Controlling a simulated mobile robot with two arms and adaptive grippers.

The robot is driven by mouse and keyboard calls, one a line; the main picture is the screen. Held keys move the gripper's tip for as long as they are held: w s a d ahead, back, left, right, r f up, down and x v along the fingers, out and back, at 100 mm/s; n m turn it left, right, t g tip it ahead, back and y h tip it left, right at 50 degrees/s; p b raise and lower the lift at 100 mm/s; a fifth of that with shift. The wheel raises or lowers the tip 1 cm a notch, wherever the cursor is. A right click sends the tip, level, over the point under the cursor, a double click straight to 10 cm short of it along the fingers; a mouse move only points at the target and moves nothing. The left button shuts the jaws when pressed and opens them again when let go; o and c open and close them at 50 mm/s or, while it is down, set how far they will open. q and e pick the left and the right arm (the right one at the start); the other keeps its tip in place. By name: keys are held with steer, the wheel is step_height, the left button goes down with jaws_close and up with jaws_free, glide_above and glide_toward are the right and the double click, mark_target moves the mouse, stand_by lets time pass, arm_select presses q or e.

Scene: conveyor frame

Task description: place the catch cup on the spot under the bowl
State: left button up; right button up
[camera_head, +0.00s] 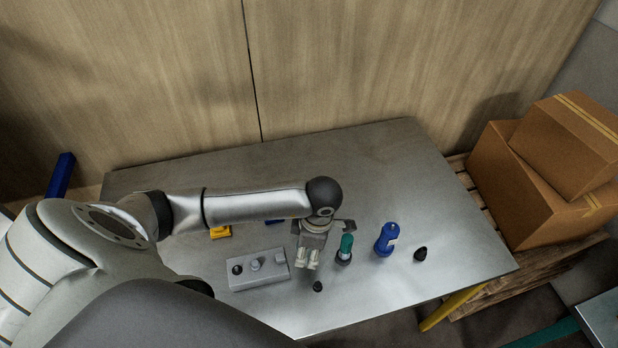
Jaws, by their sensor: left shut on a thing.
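My left gripper (309,263) points down over the front middle of the table, between a grey block and a green-topped bottle. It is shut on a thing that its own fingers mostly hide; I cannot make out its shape. I cannot tell for sure which thing is the catch cup, the bowl or the spot. The grey block (275,279) has a dark hole and a raised round part on top. The green-topped bottle (346,246) stands just right of the gripper. A small black piece (318,286) lies in front of the fingertips. My right gripper is out of view.
A blue cylinder (385,240) and a small dark piece (420,254) are on the metal table (440,205) at right. A yellow thing (221,232) and a blue thing (274,221) lie behind my arm. Cardboard boxes (510,190) stand beyond the right edge. The table's back right is clear.

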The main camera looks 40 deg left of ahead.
arm_select(q)
steer(key=s+d+r+b, duration=0.3)
steer(key=s+d+r, duration=0.3)
steer(key=s, duration=0.3)
steer(key=shift+r, duration=0.15)
steer(key=w+a+r+m+t+h+b, duration=0.1)
steer(key=w+r+m+b, duration=0.3)
steer(key=m, duration=1.9)
steer(key=w+r+t, duration=0.1)
steer(key=w+r, duration=0.2)
steer(key=w, duration=0.1)
steer(key=shift+w+a+r, duration=0.2)
steer(key=shift+w+r, duration=0.05)
steer(key=shift+r, duration=0.05)
